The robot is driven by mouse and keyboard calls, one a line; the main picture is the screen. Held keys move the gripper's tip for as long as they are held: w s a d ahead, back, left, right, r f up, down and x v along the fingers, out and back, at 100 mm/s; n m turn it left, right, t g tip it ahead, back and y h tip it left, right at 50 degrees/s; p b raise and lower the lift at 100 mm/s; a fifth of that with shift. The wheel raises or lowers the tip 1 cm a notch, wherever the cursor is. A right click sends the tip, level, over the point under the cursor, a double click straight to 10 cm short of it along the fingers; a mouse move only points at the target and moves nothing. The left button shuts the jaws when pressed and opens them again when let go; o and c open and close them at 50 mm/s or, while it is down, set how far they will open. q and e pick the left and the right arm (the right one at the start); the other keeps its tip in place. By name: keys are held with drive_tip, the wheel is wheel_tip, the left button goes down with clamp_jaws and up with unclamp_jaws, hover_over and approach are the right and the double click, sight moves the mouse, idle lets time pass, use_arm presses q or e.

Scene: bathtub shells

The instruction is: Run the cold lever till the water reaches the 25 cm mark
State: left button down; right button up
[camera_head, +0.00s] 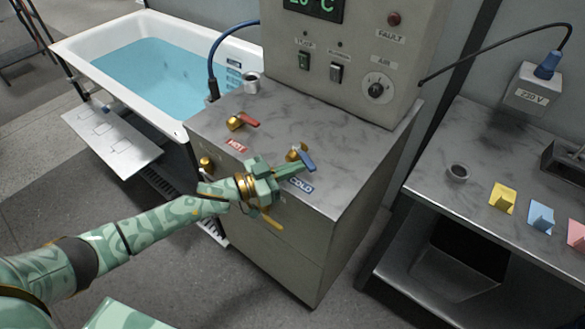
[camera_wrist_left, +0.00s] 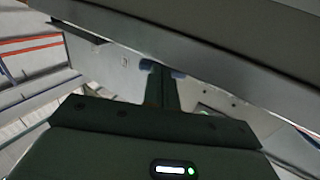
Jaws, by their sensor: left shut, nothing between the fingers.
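The cold lever (camera_head: 308,161) is a blue handle on a brass valve, behind a COLD label (camera_head: 300,185) on the grey counter. My left gripper (camera_head: 296,172) is shut and empty, its fingertips right beside the blue handle; I cannot tell whether they touch. In the left wrist view its fingers (camera_wrist_left: 161,78) point ahead, with small blue parts on both sides of their tips. The white bathtub (camera_head: 85,64) holds blue water (camera_head: 150,75). Depth marks (camera_head: 234,75) show on its inner right wall, too small to read. My right gripper is not in view.
A red hot lever (camera_head: 246,120) with a HOT label stands left of the cold one. A control cabinet (camera_head: 345,85) with display and dial rises behind. A blue hose (camera_head: 213,60) runs by the tub. A side bench (camera_head: 420,165) at right holds coloured blocks.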

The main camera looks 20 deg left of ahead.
sight(308, 166)
use_arm(q)
drive_tip(key=d+n+t+y+p, duration=0.2)
drive_tip(key=y+p, duration=0.1)
drive_tip(key=shift+w+r+n+t+p, duration=0.2)
drive_tip(key=shift+r+n+t+p, duration=0.1)
drive_tip(key=shift+r+n+t, duration=0.1)
drive_tip(key=shift+w+d+f+n+t+y, duration=0.2)
drive_tip(key=shift+d+n+t+y, duration=0.15)
drive_tip(key=shift+n+t+y, duration=0.45)
drive_tip(key=shift+w+d+f+y+p, duration=0.15)
drive_tip(key=shift+w+d+y+p, duration=0.2)
drive_tip(key=shift+y, duration=0.15)
drive_tip(key=shift+s, duration=0.1)
drive_tip(key=shift+a+f, duration=0.1)
